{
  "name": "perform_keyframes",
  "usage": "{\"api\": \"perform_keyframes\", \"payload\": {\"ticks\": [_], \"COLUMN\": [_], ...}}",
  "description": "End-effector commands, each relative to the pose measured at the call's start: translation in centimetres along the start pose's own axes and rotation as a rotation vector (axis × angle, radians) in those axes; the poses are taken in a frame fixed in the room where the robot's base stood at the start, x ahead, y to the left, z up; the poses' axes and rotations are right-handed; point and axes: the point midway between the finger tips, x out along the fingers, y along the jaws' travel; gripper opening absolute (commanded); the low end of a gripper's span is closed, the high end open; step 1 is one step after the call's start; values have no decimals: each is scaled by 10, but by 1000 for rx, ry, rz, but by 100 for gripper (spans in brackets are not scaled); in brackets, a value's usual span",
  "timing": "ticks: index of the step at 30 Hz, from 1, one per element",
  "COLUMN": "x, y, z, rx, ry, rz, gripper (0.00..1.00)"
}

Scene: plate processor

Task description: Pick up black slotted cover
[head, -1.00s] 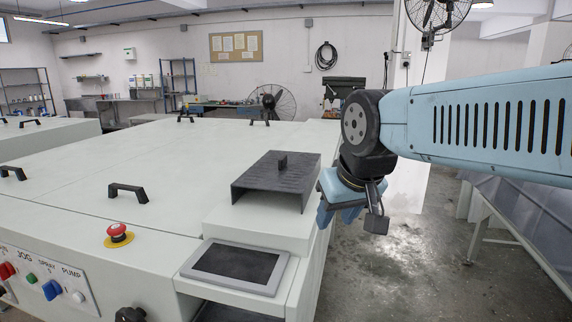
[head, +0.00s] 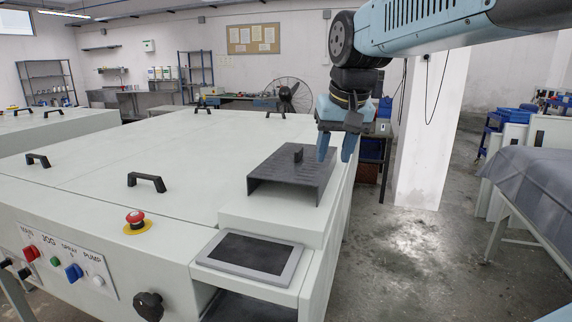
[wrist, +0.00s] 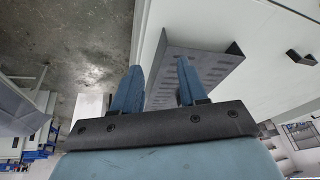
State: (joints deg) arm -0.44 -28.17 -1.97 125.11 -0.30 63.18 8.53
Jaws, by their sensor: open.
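The black slotted cover (head: 290,178) sits on the raised right-hand block of the white machine. It has a small upright handle (head: 298,153) on top.
The white machine (head: 110,220) bears several black handles, a red emergency button (head: 135,219) and a tablet-like screen (head: 250,252) in front of the cover. Bare concrete floor (head: 400,255) lies to the right. A grey-covered table (head: 535,180) stands further right.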

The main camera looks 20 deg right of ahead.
Motion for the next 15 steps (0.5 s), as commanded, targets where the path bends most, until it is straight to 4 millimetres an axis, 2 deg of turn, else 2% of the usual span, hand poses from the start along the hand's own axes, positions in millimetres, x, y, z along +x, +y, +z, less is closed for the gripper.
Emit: {"api": "perform_keyframes", "payload": {"ticks": [3,15], "x": [-7,-15], "y": [-6,-23], "z": [-33,-132], "rx": [49,216], "ry": [-41,-175], "rz": [8,51], "gripper": [43,43]}}
